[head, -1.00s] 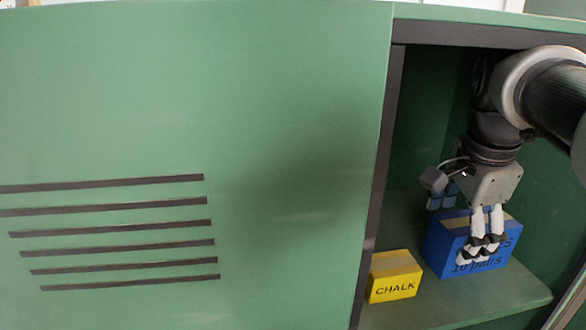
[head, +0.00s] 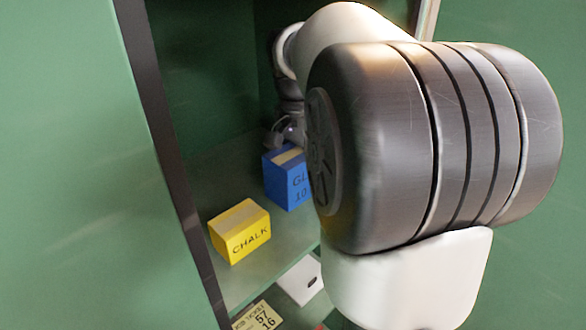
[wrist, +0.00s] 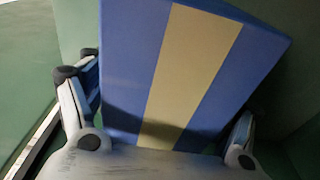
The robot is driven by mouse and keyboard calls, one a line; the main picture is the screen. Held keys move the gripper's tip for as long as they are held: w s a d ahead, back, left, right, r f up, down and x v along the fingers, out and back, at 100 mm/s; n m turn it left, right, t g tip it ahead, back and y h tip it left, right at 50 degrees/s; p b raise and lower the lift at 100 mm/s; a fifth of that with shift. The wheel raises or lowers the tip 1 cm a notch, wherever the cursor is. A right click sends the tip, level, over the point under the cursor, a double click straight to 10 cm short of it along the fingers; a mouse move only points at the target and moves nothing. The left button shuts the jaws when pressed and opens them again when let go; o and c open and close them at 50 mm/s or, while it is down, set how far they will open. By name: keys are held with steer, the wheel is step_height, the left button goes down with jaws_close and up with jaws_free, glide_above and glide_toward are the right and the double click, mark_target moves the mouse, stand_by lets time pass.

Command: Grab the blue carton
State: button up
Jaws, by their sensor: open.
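The blue carton (head: 281,186) stands on the cabinet shelf, with lettering on its front and a tan strip along its top; my arm covers its right part in the head view. In the wrist view the blue carton (wrist: 225,65) fills the middle, with its tan strip running away from me. My gripper (wrist: 160,98) is open, with one finger on the left of the carton and one on the right. I cannot tell whether either finger touches it.
A yellow chalk box (head: 240,232) stands on the shelf to the left of the blue carton. The green cabinet's dark frame edge (head: 165,130) bounds the opening on the left.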

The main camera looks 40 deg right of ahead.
steer(key=shift+f, duration=0.2)
steer(key=shift+c, duration=0.3)
steer(key=c, duration=1.1)
